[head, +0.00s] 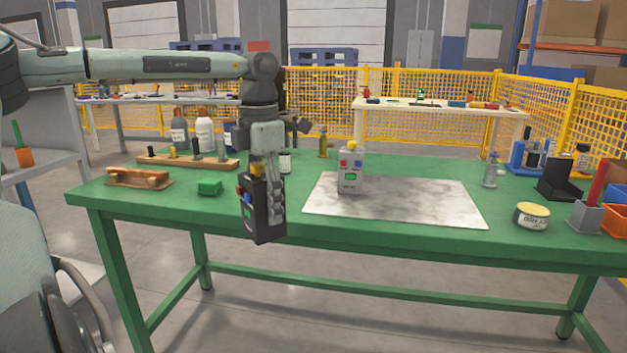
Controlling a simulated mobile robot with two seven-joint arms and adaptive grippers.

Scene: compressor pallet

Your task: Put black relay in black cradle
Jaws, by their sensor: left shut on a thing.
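My left gripper (268,182) points down and is shut on the black relay (262,220). The relay is a dark block with small red, blue and yellow parts near its top. It hangs upright, slightly tilted, at the front edge of the green table, and the fingers cover part of it. The black cradle (558,190) is an open dark holder with a raised back at the right of the table, well apart from the relay. It looks empty. My right gripper is not in view.
A grey box with coloured buttons (350,172) stands on a grey marbled mat (420,204). A green block (209,187) lies at the left. The mat's right half is clear.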

